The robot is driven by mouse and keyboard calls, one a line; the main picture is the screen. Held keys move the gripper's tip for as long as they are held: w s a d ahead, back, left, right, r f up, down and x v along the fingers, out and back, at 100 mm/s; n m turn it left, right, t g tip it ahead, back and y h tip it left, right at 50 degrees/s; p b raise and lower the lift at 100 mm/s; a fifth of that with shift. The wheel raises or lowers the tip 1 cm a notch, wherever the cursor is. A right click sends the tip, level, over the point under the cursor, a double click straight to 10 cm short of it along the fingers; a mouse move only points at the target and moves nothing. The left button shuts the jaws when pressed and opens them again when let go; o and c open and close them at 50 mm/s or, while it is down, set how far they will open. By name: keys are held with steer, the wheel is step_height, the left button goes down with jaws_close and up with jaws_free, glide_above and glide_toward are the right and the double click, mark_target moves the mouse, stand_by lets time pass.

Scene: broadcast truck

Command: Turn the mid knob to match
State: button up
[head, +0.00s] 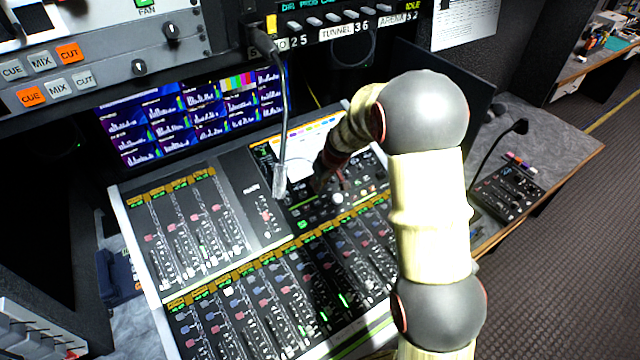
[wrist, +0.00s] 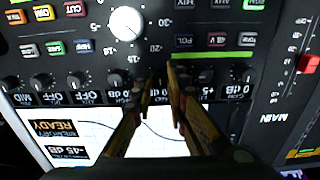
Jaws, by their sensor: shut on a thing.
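My gripper (wrist: 170,76) reaches down to the row of small dark knobs on the mixing console (head: 205,235). Its two fingertips are close together at the row, shut on a small knob that they mostly hide. A label reading MID (wrist: 20,97) is upside down at the left of the row in the wrist view; I cannot tell whether the held knob is the mid knob. A lit screen (wrist: 85,130) with a curve and READY text lies beside the row, partly hidden by the fingers. In the head view my gripper (head: 322,178) is small and dark over the console's upper section.
A large white dial (wrist: 125,23) stands close to the fingers. Lit buttons (wrist: 75,9) and a red fader cap (wrist: 309,63) are nearby. A gooseneck lamp (head: 281,180) hangs beside my gripper. Monitors (head: 195,115) stand behind. A small mixer (head: 508,190) sits at right.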

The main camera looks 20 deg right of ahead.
jaws_close()
steer(key=m+p, duration=0.2)
steer(key=m, duration=0.3)
steer(key=shift+r+m, duration=0.15)
steer(key=shift+m, duration=0.25)
steer(key=m+p, duration=0.3)
steer(key=m, duration=0.2)
steer(key=shift+d+m, duration=0.15)
steer(key=shift+m, duration=0.25)
steer(key=shift+p, duration=0.35)
steer(key=o, duration=0.6)
jaws_free()
steer(key=shift+c, duration=0.2)
steer(key=shift+o, duration=0.3)
